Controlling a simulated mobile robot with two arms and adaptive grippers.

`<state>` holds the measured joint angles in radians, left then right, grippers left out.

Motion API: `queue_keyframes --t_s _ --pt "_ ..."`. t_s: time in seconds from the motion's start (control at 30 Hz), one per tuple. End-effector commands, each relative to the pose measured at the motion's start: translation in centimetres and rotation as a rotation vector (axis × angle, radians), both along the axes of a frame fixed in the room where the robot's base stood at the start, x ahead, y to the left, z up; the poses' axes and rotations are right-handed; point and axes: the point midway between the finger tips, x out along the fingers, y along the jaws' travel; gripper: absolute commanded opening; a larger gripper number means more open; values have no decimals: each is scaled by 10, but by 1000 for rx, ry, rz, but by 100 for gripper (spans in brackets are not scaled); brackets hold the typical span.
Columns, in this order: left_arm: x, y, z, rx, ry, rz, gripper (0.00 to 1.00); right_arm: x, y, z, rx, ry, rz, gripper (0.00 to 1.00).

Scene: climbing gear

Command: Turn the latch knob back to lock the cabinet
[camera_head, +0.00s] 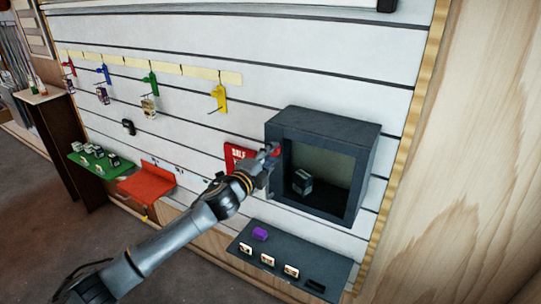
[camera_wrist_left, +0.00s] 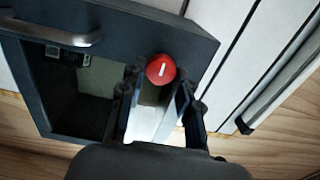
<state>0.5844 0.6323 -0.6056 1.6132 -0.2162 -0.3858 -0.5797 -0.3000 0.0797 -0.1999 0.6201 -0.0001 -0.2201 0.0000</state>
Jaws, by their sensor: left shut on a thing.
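The dark grey cabinet (camera_head: 324,124) is mounted on the slatted wall, with a small dark box (camera_head: 302,182) inside. I cannot tell whether clear glass covers its front. The red latch knob (camera_wrist_left: 161,69) is on the cabinet frame. Its white mark points nearly straight up in the left wrist view. My left gripper (camera_head: 266,160) is at the cabinet's left front edge, and its fingers (camera_wrist_left: 157,88) are shut on the knob from both sides. The cabinet's metal handle (camera_wrist_left: 58,34) shows at upper left in the wrist view. My right gripper is not in view.
A red sale sign (camera_head: 236,154) is just left of the cabinet. A dark shelf (camera_head: 322,268) below it holds a purple item (camera_head: 260,234) and several small tags. A red shelf (camera_head: 147,184) and a green shelf (camera_head: 78,160) are further left. Hooks with coloured tags hang above.

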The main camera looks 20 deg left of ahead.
Motion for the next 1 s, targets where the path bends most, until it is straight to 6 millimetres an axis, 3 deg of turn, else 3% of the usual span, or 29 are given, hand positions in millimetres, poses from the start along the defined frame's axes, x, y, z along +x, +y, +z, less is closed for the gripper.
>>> queue_keyframes --t_s 0.03,0.07,0.13,0.17,0.57,0.67,1.0 --pt "0 0 0 2 1 0 1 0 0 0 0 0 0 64" --pt "0 0 0 2 1 0 39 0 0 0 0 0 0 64" --pt "0 0 -1 1 1 0 53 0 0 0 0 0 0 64" --pt "0 0 0 1 1 0 55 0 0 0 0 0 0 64" --pt "-6 1 -1 0 0 -1 55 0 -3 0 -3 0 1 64" --pt "-19 4 -2 1 2 0 55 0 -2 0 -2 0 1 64" --pt "-86 16 -2 1 4 -1 55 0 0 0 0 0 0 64"
